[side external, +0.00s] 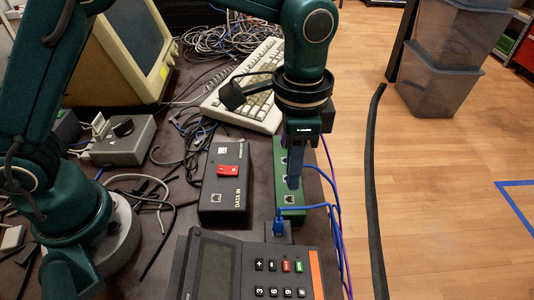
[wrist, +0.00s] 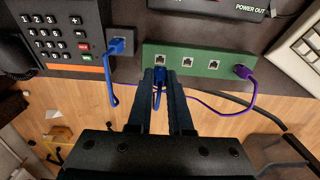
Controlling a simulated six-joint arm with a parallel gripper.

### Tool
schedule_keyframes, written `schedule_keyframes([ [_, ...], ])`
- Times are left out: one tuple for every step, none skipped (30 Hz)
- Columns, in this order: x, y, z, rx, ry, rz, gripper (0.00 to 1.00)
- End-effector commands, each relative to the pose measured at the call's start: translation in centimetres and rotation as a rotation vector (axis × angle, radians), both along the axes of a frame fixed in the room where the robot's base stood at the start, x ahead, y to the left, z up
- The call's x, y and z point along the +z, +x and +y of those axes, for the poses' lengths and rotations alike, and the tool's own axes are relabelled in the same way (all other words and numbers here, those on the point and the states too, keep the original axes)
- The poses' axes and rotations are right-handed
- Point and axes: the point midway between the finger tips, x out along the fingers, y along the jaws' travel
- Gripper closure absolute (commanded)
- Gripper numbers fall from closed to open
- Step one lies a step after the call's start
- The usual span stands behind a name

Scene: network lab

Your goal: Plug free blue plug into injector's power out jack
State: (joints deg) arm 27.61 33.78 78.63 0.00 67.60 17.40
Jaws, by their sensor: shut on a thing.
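My gripper (wrist: 160,76) is shut on a blue plug (wrist: 158,78), with its blue cable trailing back between the fingers. In the wrist view the fingertips are beside the near edge of the green box, by its leftmost jack, which looks empty. In the side view my gripper (side external: 293,184) points down over the green box (side external: 291,214) and mostly hides the plug. The injector is the black box (side external: 222,205) marked DATA IN, with a red switch, left of the green box. Its POWER OUT label end (wrist: 249,12) shows at the top of the wrist view; the jack is not visible.
Another blue plug (wrist: 117,46) sits in a grey jack by the keypad phone (side external: 212,270). A purple plug (wrist: 241,71) is in the green box's end jack. Loose cables, a keyboard (side external: 236,102) and a grey box (side external: 122,148) crowd the table. Wooden floor lies beyond its edge.

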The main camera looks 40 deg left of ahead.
Motion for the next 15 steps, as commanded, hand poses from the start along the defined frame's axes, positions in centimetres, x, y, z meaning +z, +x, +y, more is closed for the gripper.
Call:
schedule_keyframes([
  [0.00, 0.00, 0.00, 0.000, 0.000, 0.000, 1.00],
  [0.00, 0.00, 0.00, 0.000, 0.000, 0.000, 1.00],
  [0.00, 0.00, 0.00, 0.000, 0.000, 0.000, 1.00],
  [0.00, 0.00, 0.00, 0.000, 0.000, 0.000, 1.00],
  [0.00, 0.00, 0.00, 0.000, 0.000, 0.000, 1.00],
  [0.00, 0.00, 0.00, 0.000, 0.000, 0.000, 1.00],
  [0.00, 0.00, 0.00, 0.000, 0.000, 0.000, 1.00],
  [0.00, 0.00, 0.00, 0.000, 0.000, 0.000, 1.00],
  [0.00, 0.00, 0.00, 0.000, 0.000, 0.000, 1.00],
  [0.00, 0.00, 0.00, 0.000, 0.000, 0.000, 1.00],
  [0.00, 0.00, 0.00, -0.001, 0.000, 0.000, 1.00],
  [0.00, 0.00, 0.00, -0.006, 0.000, 0.000, 1.00],
  [0.00, 0.01, -0.01, -0.013, 0.000, 0.000, 1.00],
  [0.00, 0.01, -0.01, -0.024, -0.001, -0.001, 1.00],
  [-0.05, -0.04, 0.02, -0.042, 0.001, 0.001, 1.00],
])
